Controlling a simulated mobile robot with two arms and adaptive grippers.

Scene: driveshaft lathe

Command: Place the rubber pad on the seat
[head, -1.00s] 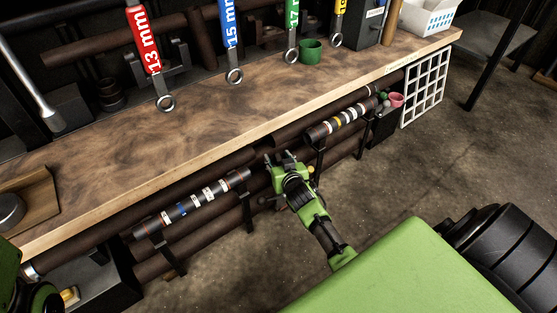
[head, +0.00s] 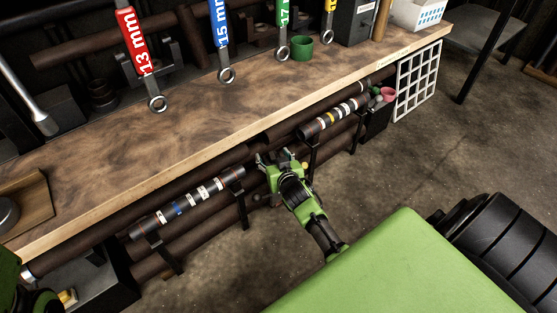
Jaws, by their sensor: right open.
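My right gripper (head: 278,158) is open, with nothing seen between its fingers. It is just off the bench's front edge, beside the brown pipes below the top. I cannot pick out the rubber pad or the seat in the head view. Part of my left arm shows at the lower left corner, but its gripper is not seen.
The wooden bench top (head: 190,135) is mostly clear in the middle. Hanging wrenches, such as the red 13 mm one (head: 137,50), and a green cup (head: 302,48) are along its back. Banded rods (head: 188,203) are below its front edge. A white grid (head: 417,80) hangs at its right end.

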